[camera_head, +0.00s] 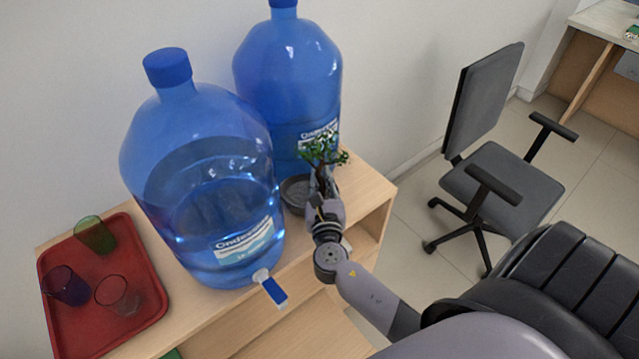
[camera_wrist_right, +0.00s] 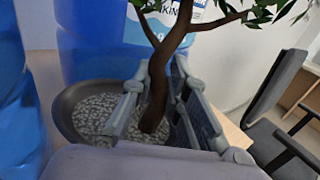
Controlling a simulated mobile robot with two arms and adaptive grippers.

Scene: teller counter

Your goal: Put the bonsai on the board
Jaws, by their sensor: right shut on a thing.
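The bonsai has green leaves (camera_head: 322,150) and a brown trunk (camera_wrist_right: 158,85). Its dark round pot (camera_head: 294,193) with grey gravel (camera_wrist_right: 95,112) is at the right part of the wooden cabinet top, in front of the rear water bottle. My right gripper (camera_head: 322,192) is at the bonsai, its fingers (camera_wrist_right: 157,88) on either side of the trunk and shut on it. I cannot tell whether the pot touches the cabinet top. My left gripper is not in view. No thing is clearly a board; a red tray (camera_head: 62,318) lies at the left of the cabinet top.
The front one has a tap (camera_head: 272,288). Green (camera_head: 95,235), purple (camera_head: 66,286) and clear reddish (camera_head: 117,296) cups stand on the tray. An office chair (camera_head: 500,185) is at the right.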

